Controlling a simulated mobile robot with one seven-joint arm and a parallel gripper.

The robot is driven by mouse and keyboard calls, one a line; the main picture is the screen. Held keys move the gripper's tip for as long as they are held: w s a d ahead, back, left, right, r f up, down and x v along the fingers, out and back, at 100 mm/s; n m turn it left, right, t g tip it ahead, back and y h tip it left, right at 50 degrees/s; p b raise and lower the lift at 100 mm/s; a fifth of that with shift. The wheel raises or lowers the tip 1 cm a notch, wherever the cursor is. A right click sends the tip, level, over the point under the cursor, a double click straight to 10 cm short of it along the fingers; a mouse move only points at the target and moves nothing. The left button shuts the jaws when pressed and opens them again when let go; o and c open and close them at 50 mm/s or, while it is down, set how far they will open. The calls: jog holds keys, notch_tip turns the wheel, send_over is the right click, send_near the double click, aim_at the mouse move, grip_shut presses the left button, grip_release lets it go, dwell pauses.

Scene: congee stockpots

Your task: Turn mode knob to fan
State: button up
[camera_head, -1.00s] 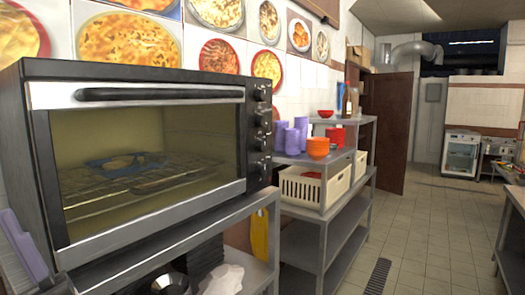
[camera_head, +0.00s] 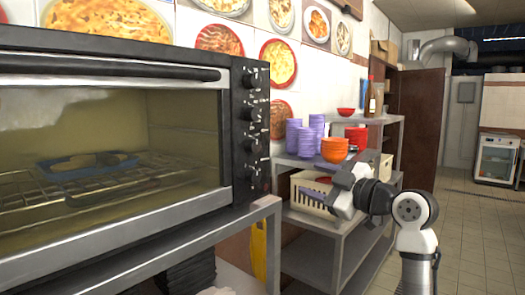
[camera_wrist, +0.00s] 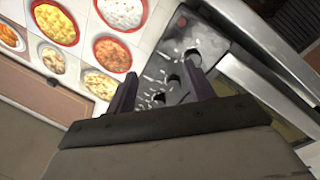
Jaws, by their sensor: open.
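The oven (camera_head: 110,37) stands at the left with its glass door closed. Its dark control panel (camera_head: 257,185) on the right side bears a column of several black knobs, among them a top knob (camera_head: 250,79) and a lower knob (camera_head: 249,146). I cannot read which is the mode knob. My gripper (camera_head: 322,188) is open and empty, to the right of the panel and apart from it. In the wrist view the open fingers (camera_wrist: 160,90) point toward the tilted panel (camera_wrist: 215,45), with knobs (camera_wrist: 192,58) showing between and beyond them. The right finger partly covers the panel.
The oven rests on a metal shelf (camera_head: 180,250). Behind my arm a second shelf holds purple cups (camera_head: 293,137), orange bowls (camera_head: 334,150) and a cream basket (camera_head: 305,198). Food pictures cover the wall. The tiled floor at the right is open.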

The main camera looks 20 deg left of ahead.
jog(key=s+r+n+g+y, duration=0.1)
jog(key=s+r+n+g, duration=0.35)
jog(key=r, duration=0.25)
jog(key=n+p, duration=0.1)
jog(key=p, duration=0.3)
send_near(257, 147)
jog(key=x, duration=0.7)
jog(key=shift+a+r, duration=0.15)
jog(key=shift+a, duration=0.05)
jog(key=shift+w+a, duration=0.15)
jog(key=shift+a, duration=0.45)
jog(key=c, duration=1)
jog(key=shift+o, duration=0.2)
